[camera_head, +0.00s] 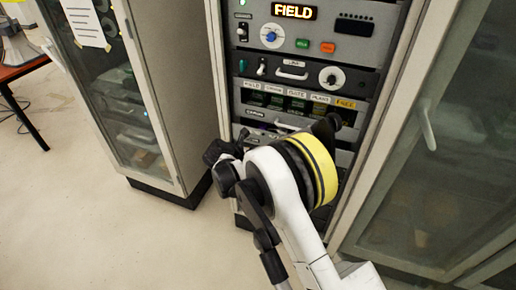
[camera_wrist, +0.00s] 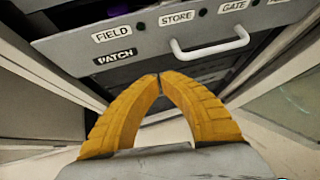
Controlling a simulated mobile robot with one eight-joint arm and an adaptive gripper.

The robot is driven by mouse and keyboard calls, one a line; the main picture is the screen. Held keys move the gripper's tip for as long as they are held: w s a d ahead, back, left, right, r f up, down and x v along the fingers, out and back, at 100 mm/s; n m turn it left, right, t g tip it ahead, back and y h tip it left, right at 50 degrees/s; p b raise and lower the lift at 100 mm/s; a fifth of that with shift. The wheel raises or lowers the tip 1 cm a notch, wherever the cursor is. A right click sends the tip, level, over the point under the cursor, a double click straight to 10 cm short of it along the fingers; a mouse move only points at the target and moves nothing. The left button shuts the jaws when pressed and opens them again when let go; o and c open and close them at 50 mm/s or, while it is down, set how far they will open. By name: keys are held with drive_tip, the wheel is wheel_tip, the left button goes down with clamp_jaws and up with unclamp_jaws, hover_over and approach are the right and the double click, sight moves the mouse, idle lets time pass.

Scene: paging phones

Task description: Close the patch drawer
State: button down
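The patch drawer front (camera_wrist: 140,48) is a grey panel across the top of the wrist view, with a PATCH label below a FIELD label at its left. Its white bar handle (camera_wrist: 210,47) is right of centre. A dark gap shows under the panel; how far the drawer stands out is hard to tell. My gripper (camera_wrist: 159,76) has two yellow fingers whose tips meet, with nothing between them. The tips appear just below the drawer front and left of the handle; contact is not clear. In the head view my arm covers the gripper and the rack's lower part.
The drawer belongs to a grey equipment rack (camera_head: 299,48) with a lit FIELD display. A glass-door cabinet (camera_head: 118,85) stands to its left, and another glass door (camera_head: 450,130) with a pale handle is at the right. Open floor (camera_head: 75,215) lies at the left front.

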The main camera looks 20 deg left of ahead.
drive_tip(key=s+a+f+n+t+y+b, duration=0.1)
drive_tip(key=s+a+t+y+b, duration=0.1)
drive_tip(key=s+t, duration=0.5)
drive_tip(key=w+d+t+b, duration=0.1)
drive_tip(key=w+b, duration=0.4)
drive_tip(key=w, duration=0.7)
drive_tip(key=shift+w+r, duration=0.3)
drive_tip(key=shift+w, duration=0.1)
